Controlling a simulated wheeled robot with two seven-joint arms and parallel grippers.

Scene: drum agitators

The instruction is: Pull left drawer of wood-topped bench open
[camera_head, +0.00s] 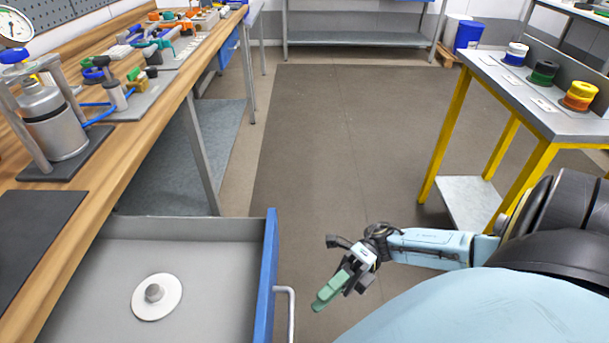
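The wood-topped bench (150,125) runs along the left side. A drawer (190,252) at its near end stands pulled out, with a grey inside and a blue front (267,275). The silver bar handle (291,315) is on the right side of the blue front, cut by the bottom edge. My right gripper (338,288), with green fingertips, hangs over the floor to the right of the handle and looks apart from it. Its fingers overlap in view, so its opening is unclear. My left gripper is out of view.
A white disc with a grey knob (155,293) lies in the drawer. A metal canister (52,122) and a dark mat (35,230) are on the bench top. A yellow-legged table (530,95) stands at right. The floor between is clear.

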